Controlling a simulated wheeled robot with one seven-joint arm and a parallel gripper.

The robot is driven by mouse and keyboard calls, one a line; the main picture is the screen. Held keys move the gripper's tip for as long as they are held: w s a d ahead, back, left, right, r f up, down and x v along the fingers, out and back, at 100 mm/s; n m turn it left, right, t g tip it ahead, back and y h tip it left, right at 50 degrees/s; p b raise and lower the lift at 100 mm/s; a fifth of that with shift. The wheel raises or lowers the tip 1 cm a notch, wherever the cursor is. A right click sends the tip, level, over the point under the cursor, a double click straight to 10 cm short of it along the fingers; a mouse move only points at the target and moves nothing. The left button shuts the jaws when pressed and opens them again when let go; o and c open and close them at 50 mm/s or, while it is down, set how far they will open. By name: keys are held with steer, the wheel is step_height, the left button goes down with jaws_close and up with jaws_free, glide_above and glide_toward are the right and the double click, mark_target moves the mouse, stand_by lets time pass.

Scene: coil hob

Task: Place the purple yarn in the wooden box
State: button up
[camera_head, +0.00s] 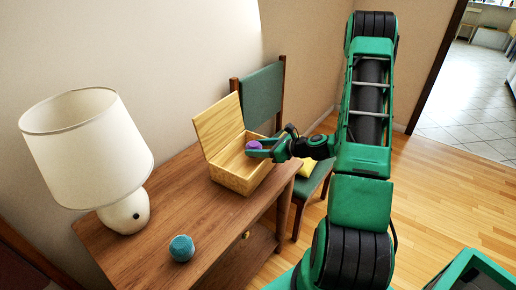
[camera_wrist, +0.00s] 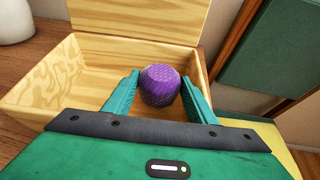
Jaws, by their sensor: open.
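The purple yarn (camera_head: 253,145) is a small round ball, seen over the right part of the wooden box (camera_head: 238,180). The box is light wood with its lid raised at the back, and stands on the brown table. My gripper (camera_head: 257,149) reaches in from the right over the box's rim. In the wrist view the yarn (camera_wrist: 160,86) sits between the two open green fingers (camera_wrist: 160,79), inside the outline of the box (camera_wrist: 62,88). I see a gap at the left finger; contact at the right finger is unclear. I cannot tell whether the yarn touches the box floor.
A white lamp (camera_head: 125,209) stands at the table's left. A teal ball (camera_head: 181,248) lies near the table's front edge. A green chair (camera_head: 263,97) with a yellow item (camera_head: 308,168) on it stands beyond the box. The table's middle (camera_head: 185,195) is clear.

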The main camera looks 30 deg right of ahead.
steer(key=shift+s+d+r, duration=0.2)
steer(key=shift+s, duration=0.05)
steer(key=v, duration=1.1)
steer(key=s+a+r+n+g+h, duration=0.1)
steer(key=s+a+r+n+g, duration=0.1)
steer(key=s+a+n+g, duration=0.95)
steer(key=s+d+r+n+h, duration=0.2)
steer(key=s+r+n+h, duration=0.2)
steer(key=s+r+n, duration=0.7)
steer(key=s+n+g, duration=0.1)
steer(key=s+n, duration=0.1)
steer(key=s, duration=0.2)
steer(key=shift+h, duration=0.4)
steer(key=shift+d, duration=0.15)
